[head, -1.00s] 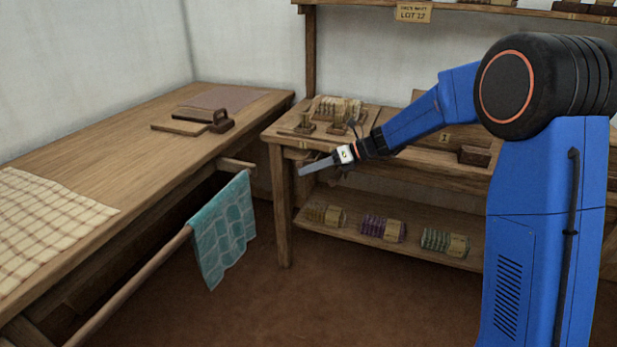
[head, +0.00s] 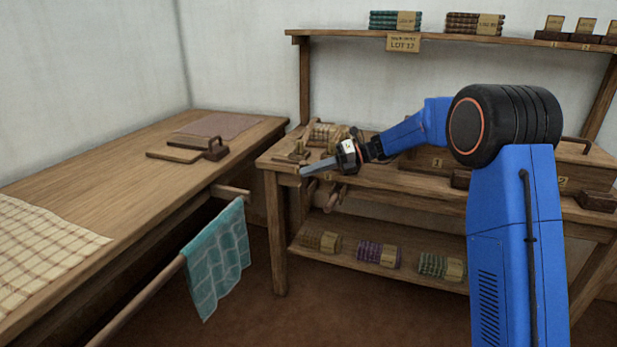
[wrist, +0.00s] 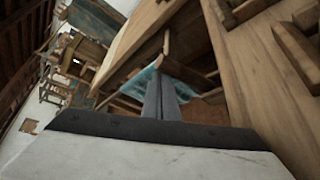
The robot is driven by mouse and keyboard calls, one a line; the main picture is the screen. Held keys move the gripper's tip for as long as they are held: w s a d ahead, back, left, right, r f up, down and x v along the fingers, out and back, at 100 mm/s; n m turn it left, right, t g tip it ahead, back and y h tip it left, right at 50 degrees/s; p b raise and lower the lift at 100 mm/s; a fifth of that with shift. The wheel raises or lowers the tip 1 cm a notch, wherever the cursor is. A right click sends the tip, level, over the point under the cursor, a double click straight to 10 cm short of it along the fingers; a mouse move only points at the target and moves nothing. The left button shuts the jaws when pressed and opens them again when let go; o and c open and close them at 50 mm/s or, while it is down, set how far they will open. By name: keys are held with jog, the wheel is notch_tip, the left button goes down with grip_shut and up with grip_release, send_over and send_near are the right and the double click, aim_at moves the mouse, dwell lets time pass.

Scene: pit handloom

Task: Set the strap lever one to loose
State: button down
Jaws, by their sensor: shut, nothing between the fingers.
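My gripper (head: 303,171) is shut and empty, its fingers pointing left at the front left edge of the wooden workbench (head: 272,163). In the wrist view its closed fingers (wrist: 162,88) show in the middle, with nothing between them. Small wooden fittings (head: 298,150) stand on the bench's left end, just behind the fingertips. Short wooden pieces (head: 334,196) hang at the bench front below my gripper. I cannot tell which of these parts is strap lever one, or its setting. My wrist partly covers this area, and contact is not clear.
A long table (head: 110,185) with cloth lies left. A teal cloth (head: 218,262) hangs on a beam in the gap between. Bundles (head: 376,254) lie on the bench's lower shelf. An upper shelf (head: 480,37) carries more bundles. Open floor lies in front of the bench.

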jog(key=shift+w+d+r, duration=0.15)
jog(key=shift+w, duration=0.4)
dwell(0.4)
notch_tip(320, 180, up, 10)
dwell(0.5)
